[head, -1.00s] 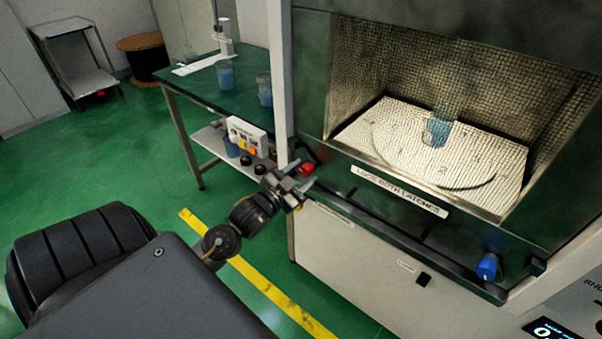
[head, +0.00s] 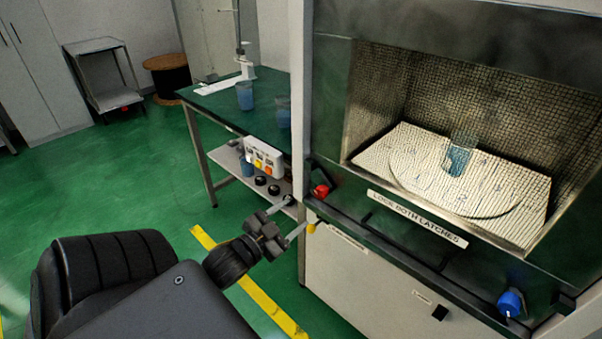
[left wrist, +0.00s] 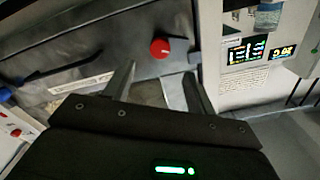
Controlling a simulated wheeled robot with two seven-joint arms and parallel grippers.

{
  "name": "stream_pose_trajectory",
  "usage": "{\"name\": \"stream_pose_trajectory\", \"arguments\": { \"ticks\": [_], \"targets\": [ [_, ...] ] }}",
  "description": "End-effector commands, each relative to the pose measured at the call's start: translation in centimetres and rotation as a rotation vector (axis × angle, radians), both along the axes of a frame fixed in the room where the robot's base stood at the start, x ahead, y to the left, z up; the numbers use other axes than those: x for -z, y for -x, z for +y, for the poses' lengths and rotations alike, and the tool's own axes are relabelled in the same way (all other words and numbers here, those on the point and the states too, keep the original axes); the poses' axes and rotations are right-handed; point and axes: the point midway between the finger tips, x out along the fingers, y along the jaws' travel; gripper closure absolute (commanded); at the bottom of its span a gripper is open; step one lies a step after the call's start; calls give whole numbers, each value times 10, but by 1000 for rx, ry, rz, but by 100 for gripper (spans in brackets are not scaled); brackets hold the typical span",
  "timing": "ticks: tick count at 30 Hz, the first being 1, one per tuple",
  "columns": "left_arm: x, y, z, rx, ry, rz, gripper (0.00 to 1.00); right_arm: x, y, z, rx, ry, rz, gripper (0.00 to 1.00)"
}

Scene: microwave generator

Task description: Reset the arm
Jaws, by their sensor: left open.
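My left gripper (head: 294,217) is open and empty in the head view, in front of the left end of the microwave cabinet's front sill. Its two fingers (left wrist: 152,88) show spread apart in the left wrist view, with nothing between them. A red knob (head: 321,190) sits on the cabinet just beyond the fingers; it also shows in the left wrist view (left wrist: 160,48), past the fingertips. A blue knob (head: 511,303) is at the right end of the sill. My right gripper is in neither view.
A beaker of blue liquid (head: 458,158) stands on the plate inside the open chamber. A green bench (head: 215,105) at the left carries beakers and a stand. A box with coloured buttons (head: 264,155) sits on its lower shelf.

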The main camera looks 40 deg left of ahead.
Motion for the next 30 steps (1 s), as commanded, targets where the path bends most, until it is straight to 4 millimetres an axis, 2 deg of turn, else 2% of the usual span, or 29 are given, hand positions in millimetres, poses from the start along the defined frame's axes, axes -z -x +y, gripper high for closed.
{"name": "stream_pose_trajectory", "arguments": {
  "ticks": [5,23,26,29,30],
  "targets": [
    [0,8,0,0,0,0,44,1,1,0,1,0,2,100],
    [3,7,1,-1,7,5,44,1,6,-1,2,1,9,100],
    [27,6,10,-17,9,54,44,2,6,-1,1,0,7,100],
    [80,8,24,-50,21,158,44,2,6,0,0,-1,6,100],
    [109,11,30,-66,30,214,44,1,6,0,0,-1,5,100]
  ]
}}
